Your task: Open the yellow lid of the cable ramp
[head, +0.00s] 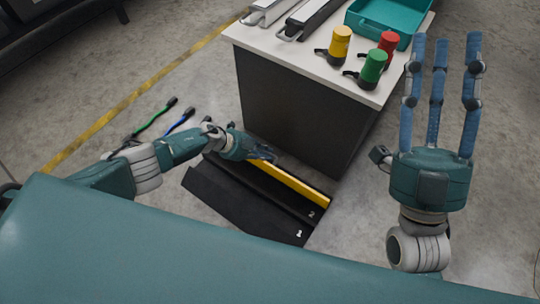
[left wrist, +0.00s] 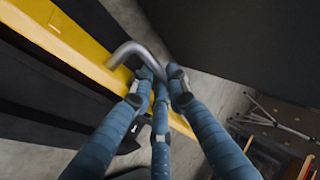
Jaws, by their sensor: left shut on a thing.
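The black cable ramp (head: 235,205) lies on the floor, marked 1 and 2. Its yellow lid (head: 295,185) shows as a long narrow strip; I cannot tell how far it is tilted. In the left wrist view the lid (left wrist: 65,38) carries a bent grey metal handle (left wrist: 135,48). My left gripper (head: 262,155) is at the lid's far-left part, its blue fingers (left wrist: 160,78) closed around the handle's end, partly hiding it. My right gripper (head: 438,95) is open and empty, fingers pointing up, well away from the ramp.
A white-topped bench (head: 300,65) with a dark side stands just behind the ramp. On it are yellow (head: 340,42), green (head: 373,66) and red (head: 388,42) capped things and a teal tray (head: 385,22). Green and blue cables (head: 155,118) lie left of my left arm.

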